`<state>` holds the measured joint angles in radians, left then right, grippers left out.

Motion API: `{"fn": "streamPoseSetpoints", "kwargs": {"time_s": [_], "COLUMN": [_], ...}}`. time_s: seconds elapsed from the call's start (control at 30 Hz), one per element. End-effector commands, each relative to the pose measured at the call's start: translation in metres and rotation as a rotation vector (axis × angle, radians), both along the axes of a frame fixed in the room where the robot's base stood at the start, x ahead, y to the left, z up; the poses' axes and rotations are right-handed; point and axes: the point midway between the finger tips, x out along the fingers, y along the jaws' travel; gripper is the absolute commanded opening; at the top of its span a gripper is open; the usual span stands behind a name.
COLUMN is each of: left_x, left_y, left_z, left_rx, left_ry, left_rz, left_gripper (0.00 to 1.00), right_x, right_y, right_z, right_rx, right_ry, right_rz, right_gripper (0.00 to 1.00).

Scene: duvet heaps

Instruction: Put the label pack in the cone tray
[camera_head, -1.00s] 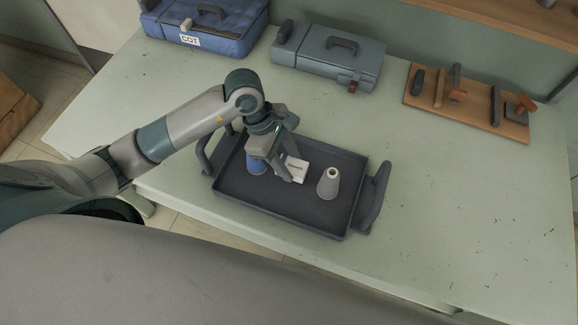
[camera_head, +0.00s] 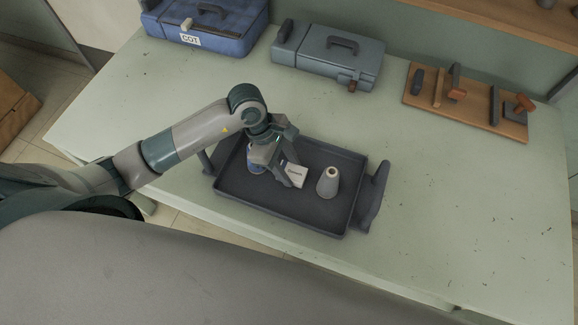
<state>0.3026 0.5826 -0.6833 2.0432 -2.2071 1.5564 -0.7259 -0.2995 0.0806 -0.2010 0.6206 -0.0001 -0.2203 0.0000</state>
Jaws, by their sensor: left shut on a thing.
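The cone tray (camera_head: 300,213) is a dark rectangular tray with raised handles at its two ends, near the front of the table. A pale grey cone (camera_head: 328,184) stands upright in it, right of centre. The label pack (camera_head: 297,174) is a small white block with dark print, over the middle of the tray. My left gripper (camera_head: 281,177) is shut on the label pack, between the two cones. I cannot tell whether the pack touches the tray floor. My right gripper is not in view.
A wooden board with tools (camera_head: 478,121) lies at the back right. The pale green table (camera_head: 450,210) is clear to the right.

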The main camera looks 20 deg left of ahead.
Motion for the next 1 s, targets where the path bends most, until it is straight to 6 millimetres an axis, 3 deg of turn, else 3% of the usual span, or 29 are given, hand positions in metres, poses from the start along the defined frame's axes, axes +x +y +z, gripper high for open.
{"fn": "streamPoseSetpoints", "kwargs": {"time_s": [0.03, 0.07, 0.13, 0.63, 1.0], "left_x": [0.000, 0.000, 0.000, 0.001, 0.002], "left_y": [0.000, 0.000, 0.000, 0.002, 0.023], "left_z": [-0.002, -0.002, -0.001, 0.004, 0.053], "left_rx": [0.000, 0.000, 0.000, 0.000, 0.001], "left_ry": [0.000, 0.000, 0.000, -0.002, -0.006], "left_rz": [0.000, 0.000, 0.000, 0.001, -0.001], "left_gripper": [0.16, 0.41, 0.57, 0.57, 0.57], "right_x": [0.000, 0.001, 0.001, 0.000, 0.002], "right_y": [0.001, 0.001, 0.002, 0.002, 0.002], "right_z": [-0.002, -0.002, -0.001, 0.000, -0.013], "right_rx": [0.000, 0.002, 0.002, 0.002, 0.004], "right_ry": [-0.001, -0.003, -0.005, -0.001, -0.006], "right_rz": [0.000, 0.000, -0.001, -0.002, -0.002], "right_gripper": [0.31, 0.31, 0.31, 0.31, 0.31]}}
